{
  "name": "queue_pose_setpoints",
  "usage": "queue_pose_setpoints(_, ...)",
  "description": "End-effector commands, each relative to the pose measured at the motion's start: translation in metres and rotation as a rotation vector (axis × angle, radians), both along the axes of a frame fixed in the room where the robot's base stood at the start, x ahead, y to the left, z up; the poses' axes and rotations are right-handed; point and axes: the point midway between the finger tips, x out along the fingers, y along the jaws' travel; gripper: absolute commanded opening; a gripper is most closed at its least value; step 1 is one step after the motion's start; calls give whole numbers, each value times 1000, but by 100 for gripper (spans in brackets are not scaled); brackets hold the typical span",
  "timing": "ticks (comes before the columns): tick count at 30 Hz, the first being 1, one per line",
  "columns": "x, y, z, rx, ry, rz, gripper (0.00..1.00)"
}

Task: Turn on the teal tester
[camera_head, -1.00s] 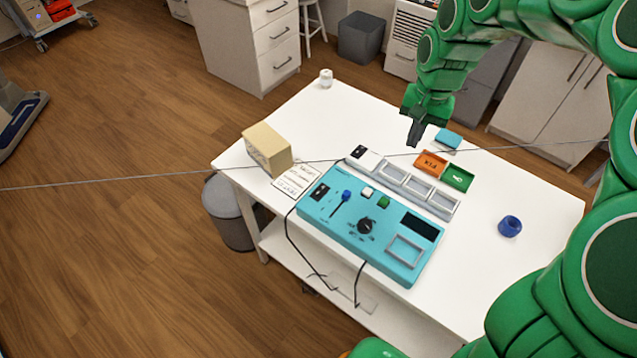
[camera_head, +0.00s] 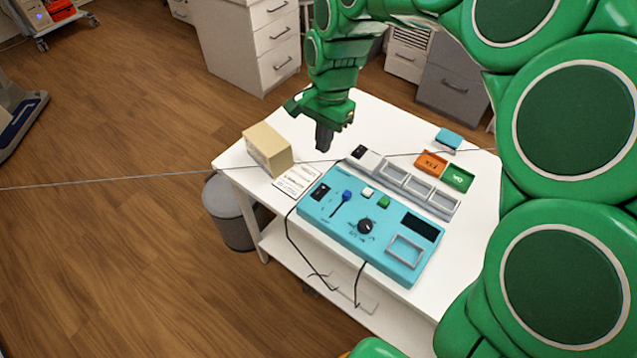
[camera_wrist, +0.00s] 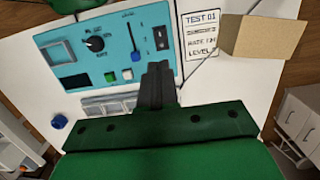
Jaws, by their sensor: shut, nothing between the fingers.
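The teal tester (camera_head: 330,231) lies on the white table in the head view, and it also shows in the wrist view (camera_wrist: 123,20). A black rocker switch (camera_head: 320,192) sits at its left end; in the wrist view the switch (camera_wrist: 161,38) is just beyond my fingertips. The tester also has a blue-capped slider (camera_head: 347,196), a white button (camera_head: 367,191), a green button (camera_head: 383,202), a black knob (camera_head: 366,227) and a dark display (camera_head: 419,226). My gripper (camera_head: 323,146) is shut and empty, pointing down above the table behind the tester, apart from it.
A cardboard box (camera_head: 267,150) and a printed card (camera_head: 297,181) lie left of the tester. A grey tray strip (camera_head: 405,186) lies behind it. Orange (camera_head: 431,162) and green (camera_head: 458,179) trays lie at right. A blue ring (camera_wrist: 58,122) shows in the wrist view.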

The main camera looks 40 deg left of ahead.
Motion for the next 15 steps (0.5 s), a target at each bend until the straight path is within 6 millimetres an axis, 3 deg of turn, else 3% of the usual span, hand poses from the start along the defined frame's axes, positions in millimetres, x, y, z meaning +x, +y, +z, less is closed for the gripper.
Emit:
queue_pose_setpoints(9,0,0,-3,-1,0,1,0)
queue_pose_setpoints(15,-3,0,-23,-1,1,1,0)
